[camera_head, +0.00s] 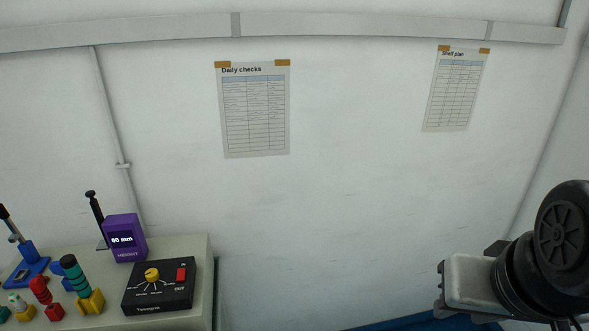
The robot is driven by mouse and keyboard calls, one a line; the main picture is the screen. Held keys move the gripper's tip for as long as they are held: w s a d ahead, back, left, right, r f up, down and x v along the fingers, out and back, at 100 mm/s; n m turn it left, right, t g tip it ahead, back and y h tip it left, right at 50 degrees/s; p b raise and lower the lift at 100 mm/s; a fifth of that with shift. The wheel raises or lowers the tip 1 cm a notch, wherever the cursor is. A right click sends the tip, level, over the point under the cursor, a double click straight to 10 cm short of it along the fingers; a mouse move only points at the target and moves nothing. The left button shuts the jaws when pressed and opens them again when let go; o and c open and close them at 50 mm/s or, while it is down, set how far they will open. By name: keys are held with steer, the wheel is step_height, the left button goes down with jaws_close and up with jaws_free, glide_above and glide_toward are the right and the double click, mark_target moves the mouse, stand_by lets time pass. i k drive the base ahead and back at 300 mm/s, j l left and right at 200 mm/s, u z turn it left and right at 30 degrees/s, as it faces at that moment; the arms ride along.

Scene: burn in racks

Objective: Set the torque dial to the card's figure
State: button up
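A black box (178,297) with a yellow dial knob (152,274) sits on the bench at the lower left. Pale marks with tiny labels fan out below the knob; I cannot read them or the pointer's setting. A red switch (181,274) is on the box's right side. The box's front lettering is too small to read surely. No card with a torque figure can be made out. My gripper end (473,281) shows at the lower right, far from the dial; its fingertips cannot be made out.
A purple display (124,238) marked HEIGHT reads 60 mm behind the box. Left of it are a blue-based lever tool (28,263) and several coloured stepped pieces. A "Daily checks" sheet (254,110) and a "Shelf plan" sheet (457,91) are taped to the wall.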

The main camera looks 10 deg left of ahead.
mark_target(152, 275)
steer(key=i+u, duration=0.15)
steer(key=i, duration=0.6)
steer(key=i+l+u, duration=0.15)
steer(key=i, duration=0.6)
steer(key=i+u, duration=0.1)
steer(key=u, duration=1.8)
